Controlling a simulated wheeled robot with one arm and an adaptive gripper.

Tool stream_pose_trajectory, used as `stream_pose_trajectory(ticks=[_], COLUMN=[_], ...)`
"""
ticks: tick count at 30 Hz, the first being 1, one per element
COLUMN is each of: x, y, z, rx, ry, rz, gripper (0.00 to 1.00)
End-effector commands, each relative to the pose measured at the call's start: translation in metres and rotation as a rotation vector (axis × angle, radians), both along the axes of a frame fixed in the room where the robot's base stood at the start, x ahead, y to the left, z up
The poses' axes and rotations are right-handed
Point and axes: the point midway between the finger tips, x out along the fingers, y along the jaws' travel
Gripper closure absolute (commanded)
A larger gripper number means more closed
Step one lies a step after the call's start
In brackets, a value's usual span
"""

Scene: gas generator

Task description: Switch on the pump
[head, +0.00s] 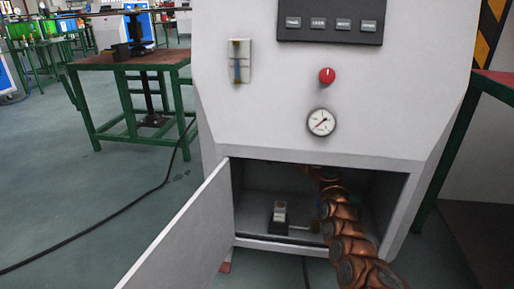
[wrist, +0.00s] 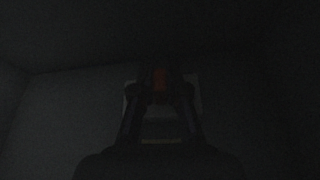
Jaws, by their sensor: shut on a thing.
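The white gas generator cabinet (head: 270,140) has its lower compartment open. A small dark device with a pale top (head: 280,218) stands on the compartment floor; I cannot tell whether it is the pump. My copper-coloured arm reaches into the right side of the compartment, and its end is hidden there in the head view. In the very dark wrist view, my gripper (wrist: 160,92) has its fingers on both sides of a dim reddish thing (wrist: 161,79) and is shut on it. A paler block shows behind it. The switch's position cannot be made out.
The cabinet door (head: 190,235) hangs open to the left. A green-framed table (head: 130,62) stands at the left, and a black cable (head: 110,222) crosses the floor.

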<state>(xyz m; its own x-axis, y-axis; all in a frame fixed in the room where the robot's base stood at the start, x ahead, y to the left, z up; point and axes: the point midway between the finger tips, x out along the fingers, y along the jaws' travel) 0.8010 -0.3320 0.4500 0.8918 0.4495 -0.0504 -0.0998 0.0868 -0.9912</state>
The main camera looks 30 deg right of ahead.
Motion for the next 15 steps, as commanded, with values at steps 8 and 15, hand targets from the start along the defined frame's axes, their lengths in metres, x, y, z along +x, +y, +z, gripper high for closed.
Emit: stream_pose_trajectory(ticks=[8,15], x=[0.0006,0.0009], y=[-0.0009,-0.002], z=[0.0067,0.0093], rx=[0.031,0.075], ry=[0.037,0.087], rz=[-0.001,-0.003], gripper=[1.0,1.0])
